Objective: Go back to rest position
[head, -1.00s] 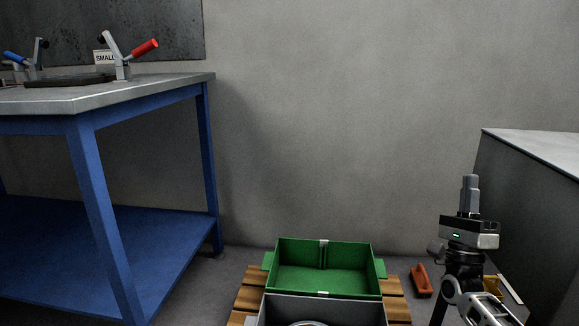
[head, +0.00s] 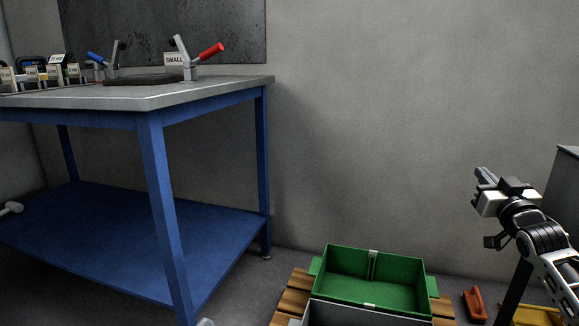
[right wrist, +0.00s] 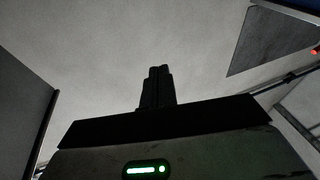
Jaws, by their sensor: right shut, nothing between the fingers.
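My right gripper (head: 481,176) is raised at the right side of the head view, in front of the grey wall. It is shut and holds nothing. In the right wrist view its closed fingers (right wrist: 157,87) stand together against the blank wall. My left gripper is not in the head view. A small whitish part at the far left edge cannot be made out clearly.
A blue workbench (head: 155,180) with red and blue handled clamps stands at left. A green bin (head: 372,277) sits on a wooden pallet (head: 290,301) at the bottom. An orange object (head: 475,303) lies on the floor beside it. A grey cabinet (head: 569,195) stands at right.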

